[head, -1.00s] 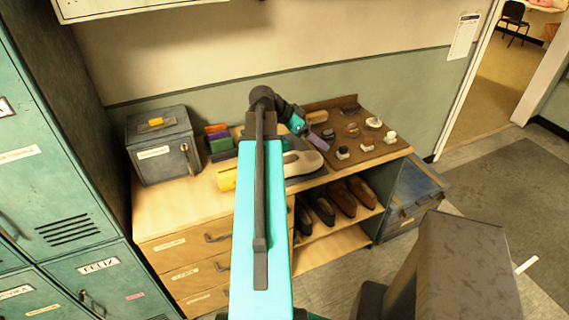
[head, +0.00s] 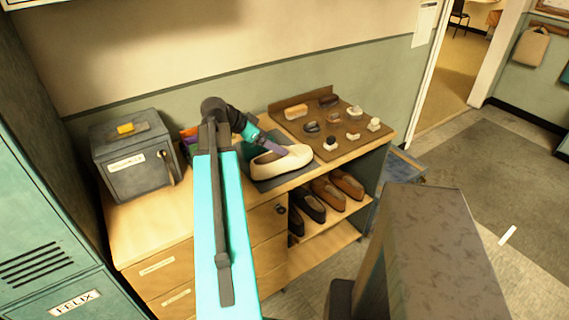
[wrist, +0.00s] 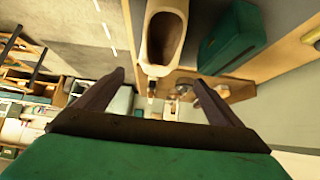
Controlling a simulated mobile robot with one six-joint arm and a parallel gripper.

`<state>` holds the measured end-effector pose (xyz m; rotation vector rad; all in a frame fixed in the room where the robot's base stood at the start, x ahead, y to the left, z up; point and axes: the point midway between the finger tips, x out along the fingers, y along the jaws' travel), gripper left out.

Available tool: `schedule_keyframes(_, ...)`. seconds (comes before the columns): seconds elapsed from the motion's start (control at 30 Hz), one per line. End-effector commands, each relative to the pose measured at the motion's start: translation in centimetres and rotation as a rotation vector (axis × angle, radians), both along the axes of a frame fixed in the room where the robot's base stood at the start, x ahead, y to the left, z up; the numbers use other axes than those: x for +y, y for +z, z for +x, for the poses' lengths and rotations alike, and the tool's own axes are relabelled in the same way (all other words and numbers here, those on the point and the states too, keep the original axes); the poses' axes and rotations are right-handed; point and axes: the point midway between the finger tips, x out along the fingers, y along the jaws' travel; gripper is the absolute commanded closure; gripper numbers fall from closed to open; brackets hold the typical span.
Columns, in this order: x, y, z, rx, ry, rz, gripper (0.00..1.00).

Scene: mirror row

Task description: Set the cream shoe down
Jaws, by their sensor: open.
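The cream shoe (head: 283,161) rests on a dark grey mat (head: 264,184) on the wooden counter. My gripper (head: 272,147) is at the shoe's far left side, with a dark finger overlapping it in the head view; whether they touch is unclear. In the wrist view my gripper (wrist: 160,88) has its two fingers spread wide with nothing held between them. The shoe (wrist: 164,38) shows there beyond the fingertips, with its opening visible.
A brown board (head: 325,150) with brushes and small pots lies right of the mat. A grey metal box (head: 130,156) stands at the counter's left. Dark and brown shoes (head: 328,194) fill the shelf below. Bare counter (head: 150,222) lies in front of the box.

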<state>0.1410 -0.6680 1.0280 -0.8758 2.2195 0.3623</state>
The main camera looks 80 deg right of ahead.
Motion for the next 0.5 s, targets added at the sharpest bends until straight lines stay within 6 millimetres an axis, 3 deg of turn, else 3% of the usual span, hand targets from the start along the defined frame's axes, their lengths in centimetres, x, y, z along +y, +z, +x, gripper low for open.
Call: schedule_keyframes(0.5, -0.9, -1.1, -0.9, 0.001, -0.001, 0.001, 0.11)
